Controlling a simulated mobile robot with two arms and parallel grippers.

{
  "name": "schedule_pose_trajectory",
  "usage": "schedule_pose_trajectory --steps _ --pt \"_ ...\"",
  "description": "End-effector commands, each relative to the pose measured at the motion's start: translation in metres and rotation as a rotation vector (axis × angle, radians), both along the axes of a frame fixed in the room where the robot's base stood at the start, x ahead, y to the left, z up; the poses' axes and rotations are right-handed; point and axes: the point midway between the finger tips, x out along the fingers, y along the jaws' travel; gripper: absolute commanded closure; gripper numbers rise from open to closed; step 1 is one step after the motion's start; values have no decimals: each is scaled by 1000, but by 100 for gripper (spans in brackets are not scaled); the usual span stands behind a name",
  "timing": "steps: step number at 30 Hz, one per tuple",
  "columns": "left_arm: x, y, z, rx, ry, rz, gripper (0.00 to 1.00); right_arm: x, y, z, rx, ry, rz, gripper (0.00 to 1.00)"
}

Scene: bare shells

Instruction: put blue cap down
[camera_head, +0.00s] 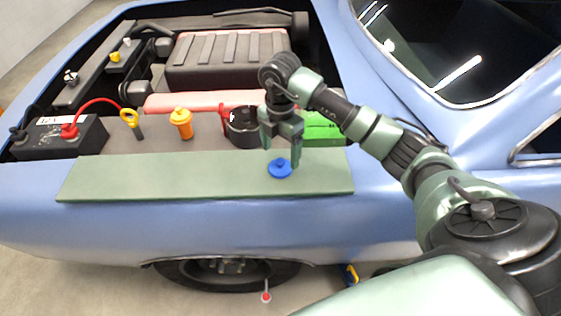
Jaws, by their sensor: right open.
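The blue cap (280,169) is a small round disc with a raised knob. It lies on the green fender mat (130,178) along the side of the blue car. My right gripper (281,158) comes in from the right and points down over the cap. Its two fingers are apart, one on each side of the cap's knob as seen from here. I cannot tell whether a finger touches the cap. My left gripper is not in view.
A green box (320,130) sits behind my gripper. The mat's left part is clear.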

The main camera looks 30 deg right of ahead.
Motion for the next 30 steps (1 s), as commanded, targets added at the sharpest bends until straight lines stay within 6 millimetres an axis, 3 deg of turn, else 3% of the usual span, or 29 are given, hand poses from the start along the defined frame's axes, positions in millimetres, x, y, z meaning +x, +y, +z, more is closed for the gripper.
schedule_pose_trajectory --steps 7,12,30 --pt "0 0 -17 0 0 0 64 1 0 50 0 -5 0 19" --pt "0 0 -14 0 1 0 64 0 -1 72 -1 -2 -1 19" --pt "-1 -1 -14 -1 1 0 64 0 0 76 0 0 0 19"
